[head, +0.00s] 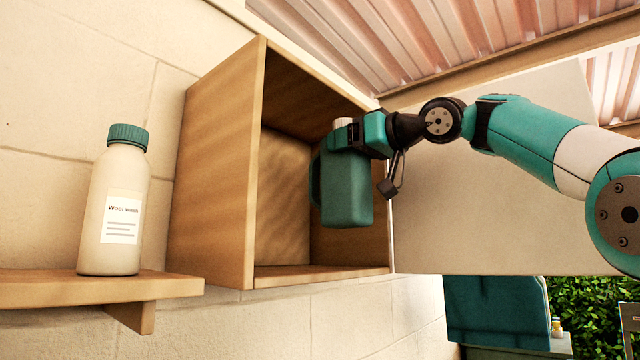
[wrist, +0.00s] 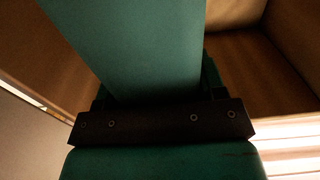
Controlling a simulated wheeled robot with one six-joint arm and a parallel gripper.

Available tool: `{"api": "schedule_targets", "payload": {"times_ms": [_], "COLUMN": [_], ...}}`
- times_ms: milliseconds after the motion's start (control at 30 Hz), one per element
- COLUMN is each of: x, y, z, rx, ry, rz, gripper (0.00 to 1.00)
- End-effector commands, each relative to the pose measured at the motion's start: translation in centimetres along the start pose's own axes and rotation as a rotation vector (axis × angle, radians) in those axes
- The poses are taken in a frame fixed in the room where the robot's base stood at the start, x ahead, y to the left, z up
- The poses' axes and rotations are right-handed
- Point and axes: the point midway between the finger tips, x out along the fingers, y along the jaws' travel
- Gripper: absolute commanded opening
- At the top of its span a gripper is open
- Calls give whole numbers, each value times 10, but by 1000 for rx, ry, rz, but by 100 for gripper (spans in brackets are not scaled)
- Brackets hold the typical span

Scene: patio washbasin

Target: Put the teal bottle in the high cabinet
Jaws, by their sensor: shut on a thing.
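The teal bottle (head: 347,195) is held upright in my gripper (head: 335,140) at the open front of the high cabinet (head: 213,170). Its pale cap shows just above the gripper. The gripper is shut on the bottle's upper part. The cabinet is a wooden box on the wall, open at the front and empty as far as I see. The bottle hides part of its interior and right side. I cannot tell how far the bottle is inside. In the wrist view the teal bottle (wrist: 135,45) fills the middle, beyond the dark gripper bar, with wooden cabinet walls (wrist: 285,50) around it.
A cream bottle (head: 115,215) with a teal cap and a label stands on a wooden shelf (head: 100,288) left of the cabinet. A large pale panel (head: 480,220) is to the right, behind my arm. A corrugated roof (head: 420,35) is above.

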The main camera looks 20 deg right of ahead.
Motion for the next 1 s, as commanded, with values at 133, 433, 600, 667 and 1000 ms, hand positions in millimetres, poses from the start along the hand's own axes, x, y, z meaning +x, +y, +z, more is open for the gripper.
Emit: {"api": "schedule_targets", "payload": {"times_ms": [133, 433, 600, 667, 1000], "x": [32, 68, 66, 67, 66], "y": [-2, -2, -1, -1, -1], "z": [-6, 4, 22, 26, 51], "rx": [-1, -1, -2, -2, -1], "ry": [3, 4, 5, 5, 4], "rz": [-4, -1, 1, 1, 0], "gripper": [0, 0, 0, 0, 0]}}
